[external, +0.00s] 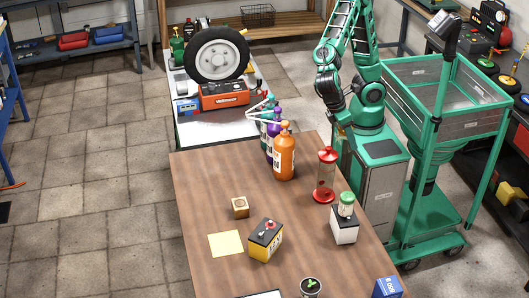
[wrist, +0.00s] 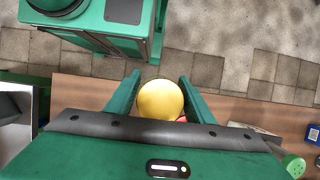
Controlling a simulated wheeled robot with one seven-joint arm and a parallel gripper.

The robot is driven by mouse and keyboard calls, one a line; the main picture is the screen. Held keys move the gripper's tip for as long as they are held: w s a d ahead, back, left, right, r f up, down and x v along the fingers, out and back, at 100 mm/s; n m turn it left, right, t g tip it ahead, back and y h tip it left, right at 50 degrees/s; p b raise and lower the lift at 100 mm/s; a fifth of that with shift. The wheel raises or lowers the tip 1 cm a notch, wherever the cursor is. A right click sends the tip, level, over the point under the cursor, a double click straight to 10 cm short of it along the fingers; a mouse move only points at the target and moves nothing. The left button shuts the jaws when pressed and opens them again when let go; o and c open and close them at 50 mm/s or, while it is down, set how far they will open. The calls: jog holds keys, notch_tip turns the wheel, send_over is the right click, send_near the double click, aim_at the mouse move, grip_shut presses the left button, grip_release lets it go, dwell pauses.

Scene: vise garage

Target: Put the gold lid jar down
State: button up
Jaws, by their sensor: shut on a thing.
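The gold lid jar shows in the wrist view as a round yellow-gold lid (wrist: 160,100) seen from above; its body is hidden below the lid. My gripper (wrist: 158,88) is shut on it, with one green finger on each side. In the external view my gripper (external: 342,133) is raised near the far right edge of the wooden table (external: 200,190), close to my base. The jar is too small and covered there to make out clearly.
A red-capped clear dispenser (external: 326,175) stands near the table's right edge, close to my gripper. Pump bottles (external: 285,158) stand at the back. A green-lidded jar (external: 346,204) sits on a white-sided box (external: 344,230). A yellow sheet (external: 226,244) lies at left; the back left tabletop is clear.

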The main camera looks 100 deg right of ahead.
jog(key=w+d+f, duration=0.3)
jog(key=w+d, duration=0.1)
jog(key=w+d+f, duration=0.4)
jog(key=shift+w+f, duration=0.1)
jog(key=shift+f, duration=2.05)
jog(key=o, duration=1.2)
jog(key=shift+f, duration=0.1)
jog(key=shift+c, duration=0.2)
jog(key=shift+w, duration=0.1)
jog(key=v, duration=1.2)
